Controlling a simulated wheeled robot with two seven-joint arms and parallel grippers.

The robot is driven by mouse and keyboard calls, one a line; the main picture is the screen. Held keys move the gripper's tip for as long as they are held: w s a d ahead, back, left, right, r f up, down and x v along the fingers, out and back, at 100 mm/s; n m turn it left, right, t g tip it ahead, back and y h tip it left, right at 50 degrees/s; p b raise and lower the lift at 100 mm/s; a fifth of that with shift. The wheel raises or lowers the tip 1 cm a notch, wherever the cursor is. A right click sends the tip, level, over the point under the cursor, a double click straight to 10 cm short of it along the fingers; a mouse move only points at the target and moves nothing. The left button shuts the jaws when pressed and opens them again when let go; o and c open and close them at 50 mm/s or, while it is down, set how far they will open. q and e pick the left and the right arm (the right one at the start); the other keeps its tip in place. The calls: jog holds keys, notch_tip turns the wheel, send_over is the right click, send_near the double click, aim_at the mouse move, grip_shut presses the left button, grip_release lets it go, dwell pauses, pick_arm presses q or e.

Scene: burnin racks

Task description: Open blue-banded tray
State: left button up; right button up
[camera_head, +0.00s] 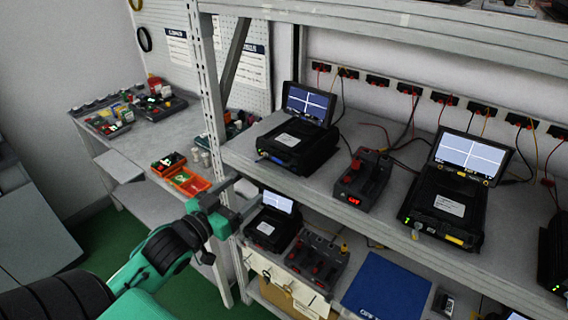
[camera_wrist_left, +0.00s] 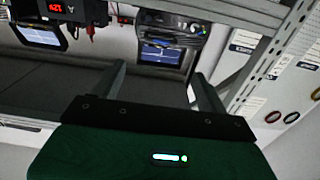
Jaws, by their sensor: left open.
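A black test unit (camera_head: 300,145) with a raised lit screen stands at the left of the upper shelf. A small blue mark shows at its front left edge; I cannot tell for certain if this is the blue-banded tray. A similar unit (camera_head: 447,205) to its right carries a yellow mark on its front. My left gripper (camera_head: 236,197) is open and empty beside the rack post, in front of the shelves. In the left wrist view the gripper's (camera_wrist_left: 160,88) two fingers stand apart, with a screened unit (camera_wrist_left: 166,52) beyond them. My right gripper is not in view.
A box with a red display (camera_head: 362,182) stands between the two upper units. The rack post (camera_head: 214,120) is close to my left gripper. The lower shelf holds a smaller screened unit (camera_head: 270,226) and a blue panel (camera_head: 386,290). A cluttered bench (camera_head: 150,140) stands behind left.

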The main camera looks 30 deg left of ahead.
pick_arm(q)
jog(key=w+d+p, duration=0.1)
jog(key=w+p, duration=0.3)
jog(key=w, duration=0.9)
jog(key=shift+w, duration=0.35)
